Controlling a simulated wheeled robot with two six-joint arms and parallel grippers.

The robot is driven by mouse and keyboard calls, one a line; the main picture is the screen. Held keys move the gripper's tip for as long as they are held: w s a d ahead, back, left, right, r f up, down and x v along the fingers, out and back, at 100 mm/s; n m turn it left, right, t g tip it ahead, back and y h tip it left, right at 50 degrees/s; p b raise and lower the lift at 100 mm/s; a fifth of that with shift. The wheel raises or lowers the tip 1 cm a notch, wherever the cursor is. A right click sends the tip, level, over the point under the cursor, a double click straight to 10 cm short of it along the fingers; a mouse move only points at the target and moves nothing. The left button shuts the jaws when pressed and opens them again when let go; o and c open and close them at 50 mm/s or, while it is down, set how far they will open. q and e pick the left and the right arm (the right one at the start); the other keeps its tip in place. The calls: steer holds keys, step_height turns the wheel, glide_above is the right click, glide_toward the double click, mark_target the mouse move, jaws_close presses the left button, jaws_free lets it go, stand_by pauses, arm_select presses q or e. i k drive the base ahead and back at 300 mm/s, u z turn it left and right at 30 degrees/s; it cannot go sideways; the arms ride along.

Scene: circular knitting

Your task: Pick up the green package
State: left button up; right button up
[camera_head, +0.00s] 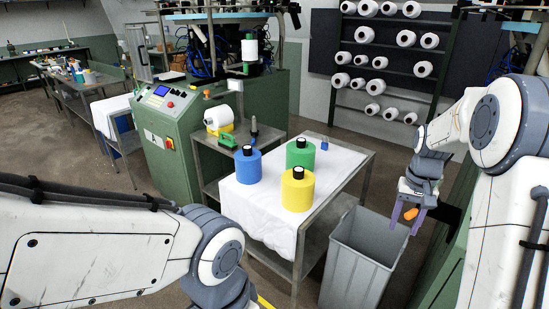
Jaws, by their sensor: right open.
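The green package (300,153) is a green cone or spool with a dark, white-topped core. It stands upright on the white cloth on the table, behind the yellow package (298,190) and right of the blue package (248,167). My right gripper (405,224) has purple fingers pointing down, spread apart, right of the table above the grey bin's right side. It is well apart from the green package. An orange piece shows between its fingers; I cannot tell whether it is behind them. My left arm enters at lower left, with its gripper out of view.
The cloth-covered table (343,166) also holds a small blue item (324,144). A grey bin (356,262) stands at its right. A green machine (168,128) with a control panel is behind left. A rack of white spools (405,39) stands at the back.

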mark_target(301, 152)
steer(key=u, duration=0.65)
steer(key=i, duration=0.85)
steer(key=u, duration=0.65)
steer(key=i, duration=0.9)
steer(key=z, duration=0.45)
steer(key=i, duration=0.8)
steer(key=z, duration=1.05)
steer(key=i, duration=0.35)
steer(key=z, duration=0.3)
